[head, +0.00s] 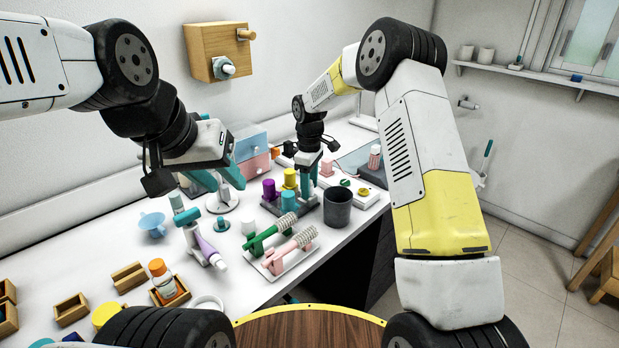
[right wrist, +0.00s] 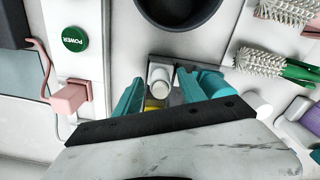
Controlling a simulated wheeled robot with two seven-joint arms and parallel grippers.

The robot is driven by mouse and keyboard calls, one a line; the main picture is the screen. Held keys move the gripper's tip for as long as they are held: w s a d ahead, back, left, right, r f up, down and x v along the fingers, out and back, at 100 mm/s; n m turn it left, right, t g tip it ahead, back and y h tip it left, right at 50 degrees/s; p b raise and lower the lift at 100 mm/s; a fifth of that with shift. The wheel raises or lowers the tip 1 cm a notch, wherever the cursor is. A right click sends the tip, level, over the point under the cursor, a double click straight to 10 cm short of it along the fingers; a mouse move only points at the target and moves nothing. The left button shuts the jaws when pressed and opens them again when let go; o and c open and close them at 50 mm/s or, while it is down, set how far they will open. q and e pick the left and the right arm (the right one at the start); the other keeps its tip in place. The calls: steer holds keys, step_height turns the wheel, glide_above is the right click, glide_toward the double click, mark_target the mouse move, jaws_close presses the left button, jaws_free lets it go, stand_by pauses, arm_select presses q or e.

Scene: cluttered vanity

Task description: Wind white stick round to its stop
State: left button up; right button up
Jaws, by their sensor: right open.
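The white stick (right wrist: 160,78) is a short round white cylinder, seen nearly end-on in the right wrist view. It stands in a dark holder (right wrist: 172,62) beside a yellow and a teal stick. My right gripper (right wrist: 158,90) is open, its teal fingers on either side of the white stick; a gap shows on the left, and contact on the right is unclear. In the head view, my right gripper (head: 308,180) points down at the holder's right end, hiding the white stick.
Purple (head: 269,190), yellow (head: 290,178) and teal (head: 289,200) sticks stand close by the right gripper. A dark cup (head: 338,208) is to the right. A green brush (head: 262,240) and a pink brush (head: 287,252) lie in front on a rack.

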steer(key=shift+f, duration=0.15)
jaws_close()
